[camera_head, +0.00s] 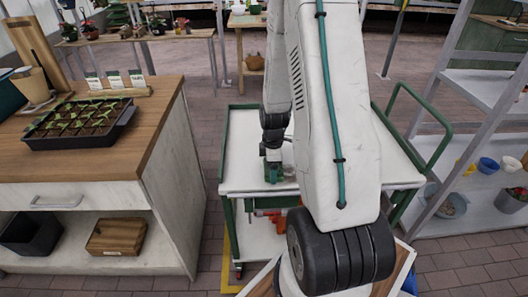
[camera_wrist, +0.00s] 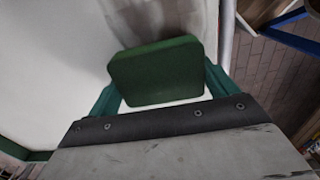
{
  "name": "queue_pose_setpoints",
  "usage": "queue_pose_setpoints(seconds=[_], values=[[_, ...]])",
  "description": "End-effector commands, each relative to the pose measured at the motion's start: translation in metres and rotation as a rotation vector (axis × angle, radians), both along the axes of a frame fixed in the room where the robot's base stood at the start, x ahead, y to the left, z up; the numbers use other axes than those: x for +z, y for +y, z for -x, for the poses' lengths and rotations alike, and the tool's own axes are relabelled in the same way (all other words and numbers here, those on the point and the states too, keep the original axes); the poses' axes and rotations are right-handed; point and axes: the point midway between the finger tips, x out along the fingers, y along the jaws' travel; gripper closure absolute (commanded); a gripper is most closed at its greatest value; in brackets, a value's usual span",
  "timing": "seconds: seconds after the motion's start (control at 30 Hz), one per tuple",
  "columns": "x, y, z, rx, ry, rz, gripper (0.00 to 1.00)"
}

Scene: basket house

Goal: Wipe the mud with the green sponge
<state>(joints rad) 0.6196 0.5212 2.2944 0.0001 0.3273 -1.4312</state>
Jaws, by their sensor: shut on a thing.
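My gripper (camera_head: 272,172) is low over the white top of the green-framed cart (camera_head: 238,160), behind my arm in the head view. In the wrist view its green fingers (camera_wrist: 157,78) are shut on the green sponge (camera_wrist: 155,70), one at each side. The sponge is against or just above the white cart top (camera_wrist: 50,70); I cannot tell whether they touch. A grey, blurred patch lies beyond the sponge, and I cannot tell whether it is shadow or mud. No clear mud shows; my arm hides much of the cart top.
A wooden-topped bench (camera_head: 150,110) with a black seedling tray (camera_head: 78,124) stands at the left. A grey shelf rack (camera_head: 470,195) with small pots is at the right. The cart's green handle (camera_head: 425,110) rises at its right end. Brick floor is open behind.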

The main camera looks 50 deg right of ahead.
Motion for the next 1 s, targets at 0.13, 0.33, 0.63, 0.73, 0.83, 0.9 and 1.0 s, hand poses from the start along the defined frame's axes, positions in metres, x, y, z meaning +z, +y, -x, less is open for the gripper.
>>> queue_pose_setpoints(seconds=[0.13, 0.33, 0.63, 0.73, 0.83, 0.9, 1.0], values=[[-0.004, 0.008, -0.002, -0.001, 0.000, 0.000, 0.36], [0.020, 0.012, -0.003, 0.000, -0.002, 0.002, 0.36], [0.047, 0.017, -0.005, 0.008, -0.002, 0.002, 0.36], [0.056, 0.019, -0.006, 0.012, -0.004, 0.002, 0.36], [0.065, 0.021, -0.007, 0.015, -0.004, 0.002, 0.36], [0.071, 0.023, -0.008, 0.018, -0.002, 0.002, 0.36], [0.077, 0.024, -0.009, 0.021, -0.002, 0.002, 0.36]])
